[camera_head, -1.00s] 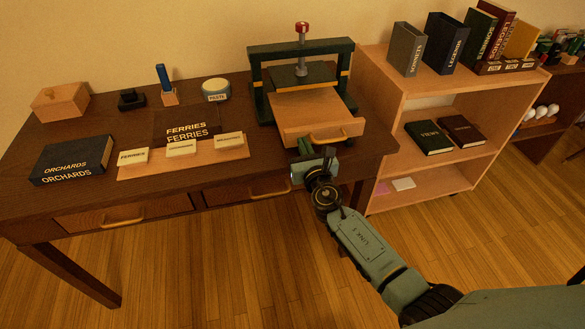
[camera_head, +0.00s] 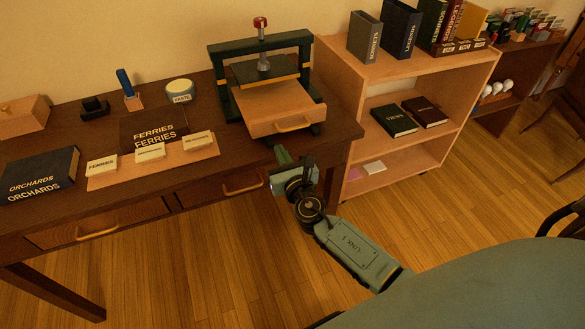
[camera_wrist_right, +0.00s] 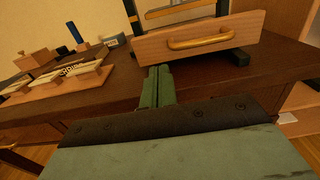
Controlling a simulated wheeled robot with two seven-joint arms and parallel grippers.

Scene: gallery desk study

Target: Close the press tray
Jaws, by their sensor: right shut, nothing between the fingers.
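The press (camera_head: 218,88) stands at the right end of the dark desk, with a dark green frame and a red-topped screw. Its light wooden press tray (camera_head: 272,102) sticks out toward me under the raised plate. The tray's front carries a brass handle (camera_head: 293,124), which also shows in the right wrist view (camera_wrist_right: 200,40). My right gripper (camera_head: 282,156) is just in front of and below the tray front, by the desk's front edge. In the wrist view its fingers (camera_wrist_right: 158,72) are together and empty, apart from the handle and left of it. My left gripper is not in view.
On the desk (camera_head: 70,208) lie an Orchards box (camera_head: 40,172), a Ferries box (camera_head: 150,125), a board with several labels (camera_head: 205,153) and a paste pot (camera_head: 180,90). A wooden shelf unit (camera_head: 345,70) stands close on the right. The floor in front is clear.

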